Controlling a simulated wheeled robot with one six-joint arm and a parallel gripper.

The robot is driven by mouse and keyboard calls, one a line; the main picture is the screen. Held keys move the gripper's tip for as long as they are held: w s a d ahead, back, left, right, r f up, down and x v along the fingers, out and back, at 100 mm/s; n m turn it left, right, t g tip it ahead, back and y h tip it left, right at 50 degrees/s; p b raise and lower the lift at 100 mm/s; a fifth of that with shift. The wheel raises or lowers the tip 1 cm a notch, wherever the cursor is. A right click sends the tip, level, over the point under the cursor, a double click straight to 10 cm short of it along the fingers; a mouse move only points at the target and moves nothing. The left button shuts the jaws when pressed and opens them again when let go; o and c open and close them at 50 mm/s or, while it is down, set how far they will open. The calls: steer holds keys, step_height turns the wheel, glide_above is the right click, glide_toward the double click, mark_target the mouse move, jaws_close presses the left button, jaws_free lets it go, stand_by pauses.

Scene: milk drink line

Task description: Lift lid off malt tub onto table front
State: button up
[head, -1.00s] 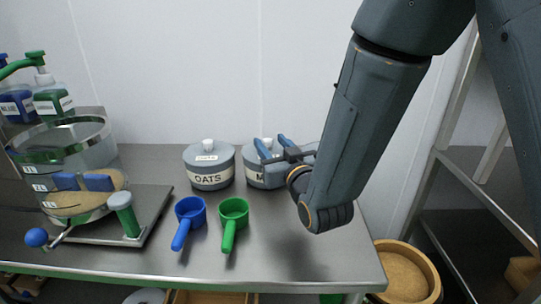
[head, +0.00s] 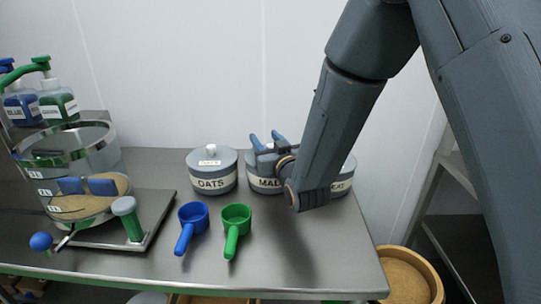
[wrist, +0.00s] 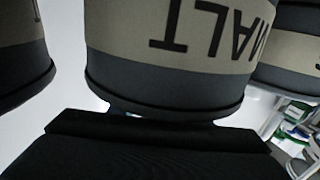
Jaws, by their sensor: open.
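The malt tub (head: 258,184) is a grey round tub with a beige label, standing at the back of the table between two other tubs. My gripper (head: 264,138) is at the top of this tub, its blue fingers open and spread over the lid's middle. The lid's knob is hidden behind my gripper and wrist, so I cannot tell whether the fingers touch it. In the wrist view the malt tub (wrist: 170,50) shows upside down and close, its lid rim (wrist: 165,103) just above the black gripper body.
The oats tub (head: 212,172) stands left of the malt tub; another tub (head: 343,180) stands right, partly behind my arm. A blue scoop (head: 192,220) and a green scoop (head: 236,222) lie in front. The table front (head: 300,265) right of them is clear.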

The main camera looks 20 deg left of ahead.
jaws_close()
